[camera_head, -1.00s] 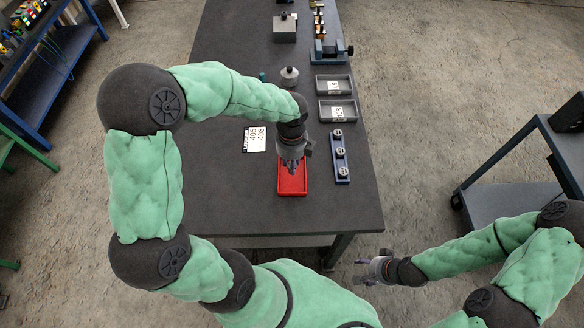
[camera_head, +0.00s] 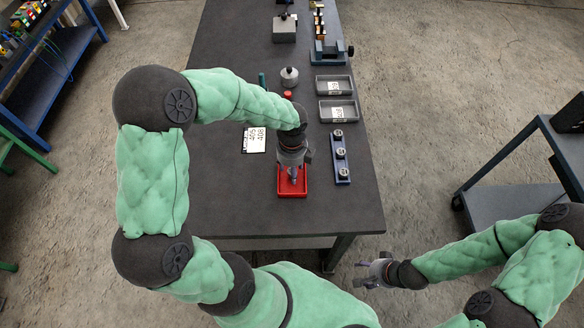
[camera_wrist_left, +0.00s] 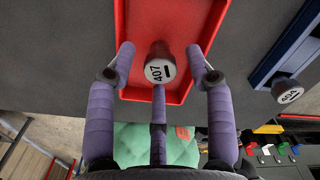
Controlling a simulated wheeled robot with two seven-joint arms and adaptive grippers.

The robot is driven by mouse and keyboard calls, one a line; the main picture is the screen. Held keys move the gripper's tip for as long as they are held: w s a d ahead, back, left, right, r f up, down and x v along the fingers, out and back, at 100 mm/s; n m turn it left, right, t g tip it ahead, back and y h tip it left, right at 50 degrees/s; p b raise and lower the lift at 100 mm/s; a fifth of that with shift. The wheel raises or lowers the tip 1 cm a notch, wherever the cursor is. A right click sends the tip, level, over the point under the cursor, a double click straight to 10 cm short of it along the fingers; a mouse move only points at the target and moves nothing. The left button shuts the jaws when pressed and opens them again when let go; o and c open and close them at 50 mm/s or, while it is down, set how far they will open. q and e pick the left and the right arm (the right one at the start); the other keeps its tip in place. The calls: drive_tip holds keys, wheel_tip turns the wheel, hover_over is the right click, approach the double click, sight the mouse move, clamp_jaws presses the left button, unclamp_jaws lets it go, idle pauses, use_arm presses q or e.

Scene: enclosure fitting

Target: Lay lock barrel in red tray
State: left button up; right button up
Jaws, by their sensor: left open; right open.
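The red tray (camera_head: 303,188) lies near the front of the table, and its floor and rim also show in the left wrist view (camera_wrist_left: 188,25). A lock barrel (camera_wrist_left: 158,70) with a round face marked 407 shows against the tray floor, between my left gripper's fingers. My left gripper (camera_wrist_left: 160,62) is open, with gaps between the side fingers and the barrel. In the head view my left gripper (camera_head: 292,176) is over the tray and hides the barrel. My right gripper (camera_head: 366,272) is open and empty, off the table's front edge.
A blue rack (camera_head: 342,170) with three barrels stands right of the tray; one marked 404 (camera_wrist_left: 288,92) shows in the left wrist view. Two grey trays (camera_head: 336,120) lie behind. A label card (camera_head: 254,140) lies to the left. The table's front left is clear.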

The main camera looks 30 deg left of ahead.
use_arm(q)
wheel_tip(320, 180, up, 12)
drive_tip(key=p, duration=0.3)
drive_tip(key=shift+r, duration=0.15)
idle(0.4)
